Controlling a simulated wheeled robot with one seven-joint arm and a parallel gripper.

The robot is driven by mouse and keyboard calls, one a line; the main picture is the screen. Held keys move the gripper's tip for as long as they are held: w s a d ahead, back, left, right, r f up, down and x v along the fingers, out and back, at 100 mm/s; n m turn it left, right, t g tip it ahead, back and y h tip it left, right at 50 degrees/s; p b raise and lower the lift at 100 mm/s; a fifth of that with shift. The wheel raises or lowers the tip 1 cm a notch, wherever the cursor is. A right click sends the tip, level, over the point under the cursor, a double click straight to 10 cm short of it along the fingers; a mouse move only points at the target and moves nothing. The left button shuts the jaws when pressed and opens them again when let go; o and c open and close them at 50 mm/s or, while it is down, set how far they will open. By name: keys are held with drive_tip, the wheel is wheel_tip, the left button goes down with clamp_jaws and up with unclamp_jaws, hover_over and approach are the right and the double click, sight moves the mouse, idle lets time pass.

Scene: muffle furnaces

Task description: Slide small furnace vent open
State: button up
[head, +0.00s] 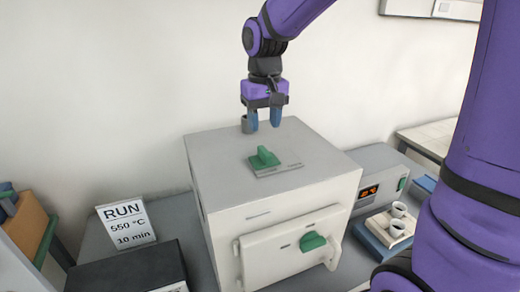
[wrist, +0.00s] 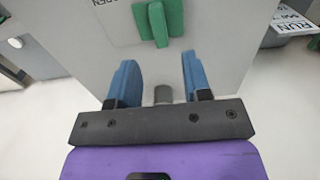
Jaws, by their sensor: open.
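The small furnace (head: 225,155) is a grey-white box on the bench with a closed front door. Its vent slider is a green knob (head: 264,158) on a labelled plate on the furnace top; it also shows at the top of the wrist view (wrist: 158,20). A short grey vent pipe (head: 246,125) stands at the back of the top, and its end shows between my fingers in the wrist view (wrist: 163,94). My gripper (head: 264,126) has blue fingers pointing down, apart and empty. It is behind the green knob, near the pipe, not touching the knob.
A green door handle (head: 313,242) is on the furnace front. A controller with an orange display (head: 369,191) stands at right, beside a tray (head: 400,240) with small crucibles. A RUN card (head: 126,222) stands at left behind a dark box (head: 125,271).

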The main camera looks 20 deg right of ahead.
sight(264, 150)
wheel_tip(264, 150, down, 8)
drive_tip(key=shift+f, duration=0.25)
